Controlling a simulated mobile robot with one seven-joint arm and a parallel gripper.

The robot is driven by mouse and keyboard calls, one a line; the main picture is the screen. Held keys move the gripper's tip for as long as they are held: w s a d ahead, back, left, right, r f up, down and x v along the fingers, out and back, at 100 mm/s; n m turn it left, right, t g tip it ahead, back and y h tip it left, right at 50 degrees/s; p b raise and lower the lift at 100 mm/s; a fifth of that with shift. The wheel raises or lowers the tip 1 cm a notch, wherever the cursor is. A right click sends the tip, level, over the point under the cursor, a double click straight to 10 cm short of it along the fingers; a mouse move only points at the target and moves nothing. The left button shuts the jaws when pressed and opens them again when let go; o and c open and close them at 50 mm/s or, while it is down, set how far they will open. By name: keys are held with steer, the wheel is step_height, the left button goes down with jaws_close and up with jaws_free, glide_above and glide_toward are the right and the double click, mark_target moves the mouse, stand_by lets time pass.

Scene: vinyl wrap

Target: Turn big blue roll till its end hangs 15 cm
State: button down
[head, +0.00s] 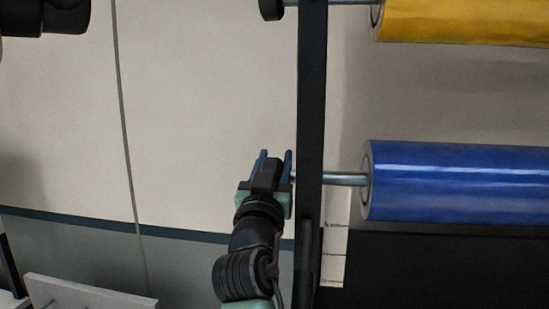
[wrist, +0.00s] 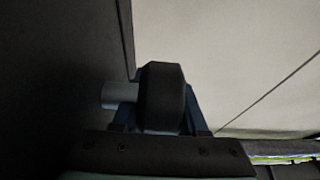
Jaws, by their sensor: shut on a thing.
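The big blue roll (head: 460,182) sits level on a grey rod at the right of the head view. The rod (head: 340,179) runs left through a black upright post. A dark end knob (head: 268,172) is on the rod's left end. My gripper (head: 275,160) is shut on this knob, a blue finger on either side. In the wrist view the dark knob (wrist: 163,97) stands between my gripper's fingers (wrist: 162,108), with the grey rod (wrist: 117,95) at its left. I cannot make out a hanging end of blue film.
The black post (head: 312,110) stands close to the right of my gripper. A pale strip with marks (head: 334,245) hangs below the rod, beside a black panel (head: 440,265). A yellow roll (head: 465,20) is above. A white ledge (head: 85,292) is at lower left.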

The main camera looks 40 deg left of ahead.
steer(key=shift+r+p, duration=0.2)
steer(key=shift+p, duration=0.3)
